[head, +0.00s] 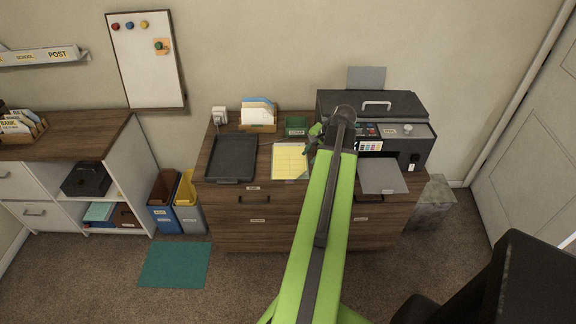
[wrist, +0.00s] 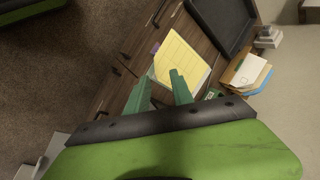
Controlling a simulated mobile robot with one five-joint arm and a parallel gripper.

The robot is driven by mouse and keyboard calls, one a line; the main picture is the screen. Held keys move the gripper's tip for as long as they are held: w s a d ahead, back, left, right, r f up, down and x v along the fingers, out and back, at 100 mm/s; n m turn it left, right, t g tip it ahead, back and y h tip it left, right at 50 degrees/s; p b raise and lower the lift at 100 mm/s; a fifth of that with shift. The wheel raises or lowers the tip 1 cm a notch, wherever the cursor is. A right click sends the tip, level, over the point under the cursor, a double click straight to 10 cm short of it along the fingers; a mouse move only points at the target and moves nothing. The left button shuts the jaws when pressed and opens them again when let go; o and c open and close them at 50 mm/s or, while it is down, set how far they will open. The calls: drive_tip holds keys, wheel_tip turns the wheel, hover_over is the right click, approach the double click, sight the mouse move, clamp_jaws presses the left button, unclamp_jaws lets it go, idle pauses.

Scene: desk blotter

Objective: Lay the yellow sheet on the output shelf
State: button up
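The yellow sheet (head: 289,161) is lined and lies on the brown cabinet top near its front edge, left of the printer. In the wrist view the yellow sheet (wrist: 180,58) shows just beyond my fingertips. My gripper (head: 309,149) is at the sheet's right side in the head view, partly hidden by my arm. In the wrist view the two green fingers of my gripper (wrist: 159,80) stand apart with nothing clamped between them. The grey output shelf (head: 383,177) sticks out from the front of the black printer (head: 398,135), and no sheet shows on it.
A black tray (head: 232,156) lies left of the sheet. A holder with papers (head: 258,115) and a small green box (head: 296,126) stand behind it. Blue and grey bins (head: 164,200) stand on the floor left of the cabinet. A dark object fills the lower right corner.

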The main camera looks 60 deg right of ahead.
drive_tip(key=shift+m, duration=0.5)
drive_tip(key=w+d+f+b, duration=0.1)
drive_tip(key=f+b, duration=0.4)
drive_tip(key=w+d+f+b, duration=0.1)
drive_tip(key=w+f+b, duration=0.1)
drive_tip(key=f+b, duration=0.3)
drive_tip(key=w+d+f+b, duration=0.1)
drive_tip(key=d+f+b, duration=0.1)
drive_tip(key=f+b, duration=0.3)
drive_tip(key=shift+w+f+b, duration=0.35)
drive_tip(key=shift+b, duration=0.1)
drive_tip(key=shift+r, duration=0.2)
drive_tip(key=shift+c, duration=0.5)
clamp_jaws()
